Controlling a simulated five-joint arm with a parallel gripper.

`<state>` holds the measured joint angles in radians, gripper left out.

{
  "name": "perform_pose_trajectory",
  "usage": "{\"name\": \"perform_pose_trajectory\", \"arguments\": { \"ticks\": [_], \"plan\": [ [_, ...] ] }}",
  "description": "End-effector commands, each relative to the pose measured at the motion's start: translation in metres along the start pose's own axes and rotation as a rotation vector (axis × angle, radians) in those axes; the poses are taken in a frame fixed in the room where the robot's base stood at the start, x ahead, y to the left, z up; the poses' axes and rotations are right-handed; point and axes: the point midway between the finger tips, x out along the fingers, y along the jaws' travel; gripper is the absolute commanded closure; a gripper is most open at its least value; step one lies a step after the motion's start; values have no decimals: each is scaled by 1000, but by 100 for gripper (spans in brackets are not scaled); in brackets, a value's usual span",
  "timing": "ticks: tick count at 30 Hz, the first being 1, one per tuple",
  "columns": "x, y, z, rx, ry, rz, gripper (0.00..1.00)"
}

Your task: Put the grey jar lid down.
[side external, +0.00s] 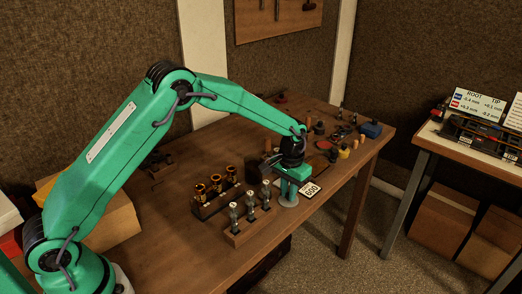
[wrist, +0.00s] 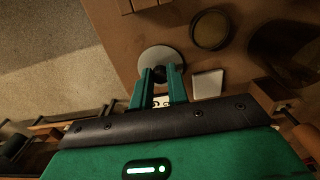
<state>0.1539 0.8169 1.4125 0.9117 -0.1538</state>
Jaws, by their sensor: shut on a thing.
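The grey jar lid (side external: 288,200) is a flat round disc low under my gripper (side external: 290,189), close to the table's front edge. In the wrist view the lid (wrist: 158,56) lies at the tips of my green gripper (wrist: 162,76). The two fingers are shut on a small dark knob at the lid's middle. The fingers cover part of the lid. I cannot tell whether its underside touches the wooden table (side external: 175,225).
A wooden rack of small glass bottles (side external: 250,213) and a block with brass-coloured pieces (side external: 216,190) stand left of the lid. A white card marked with digits (side external: 311,189) lies just right. A round dark-rimmed dish (wrist: 211,31) shows in the wrist view. Small items crowd the table's far right.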

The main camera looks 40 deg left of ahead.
Motion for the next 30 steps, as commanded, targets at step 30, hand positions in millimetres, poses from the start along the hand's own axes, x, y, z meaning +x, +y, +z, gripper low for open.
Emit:
{"name": "perform_pose_trajectory", "arguments": {
  "ticks": [30],
  "plan": [
    [-42, 0, -1, 0, 3, 0, 62]
  ]
}}
